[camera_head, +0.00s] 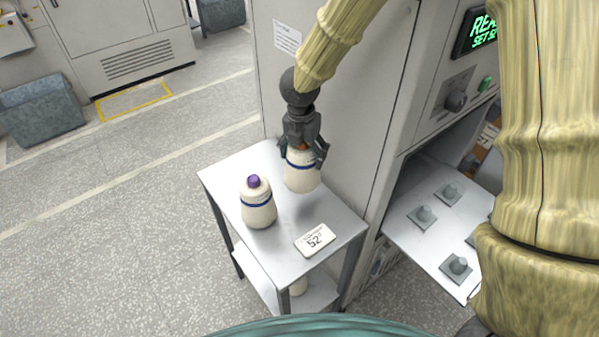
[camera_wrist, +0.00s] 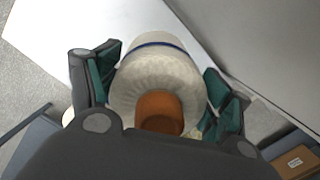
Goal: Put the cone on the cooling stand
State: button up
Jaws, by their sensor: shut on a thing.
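My gripper (camera_head: 303,150) is shut on a cream cone (camera_head: 301,177) with a blue band and an orange-brown top. In the wrist view the cone (camera_wrist: 160,75) sits between the green-padded fingers, its orange top (camera_wrist: 158,113) towards me. The cone is upright over the back of a small light-grey stand (camera_head: 215,178); I cannot tell whether its base touches the surface. A second cream cone (camera_head: 258,210) with a blue band and a purple top stands on the stand to the left.
A white card (camera_head: 316,240) marked 52 lies at the stand's front right. A grey cabinet wall is close behind the stand. At right, a tray (camera_head: 399,235) with several pegs extends from the machine under a green display (camera_head: 478,32). Open floor lies left.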

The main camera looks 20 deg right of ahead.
jog(key=shift+w+f, duration=0.15)
jog(key=shift+f, duration=0.65)
jog(key=shift+w+f+b, duration=0.4)
jog(key=shift+w+f, duration=0.65)
jog(key=shift+w, duration=0.05)
jog(key=shift+w+f, duration=0.15)
jog(key=shift+f, duration=0.15)
jog(key=shift+s+f+b, duration=0.45)
jog(key=shift+f+b, duration=0.3)
jog(key=shift+b, duration=0.2)
jog(key=shift+s+f, duration=0.1)
jog(key=shift+s, duration=0.2)
jog(key=shift+w+f+b, duration=0.25)
jog(key=shift+f+b, duration=0.05)
jog(key=shift+f, duration=0.1)
jog(key=shift+f, duration=0.1)
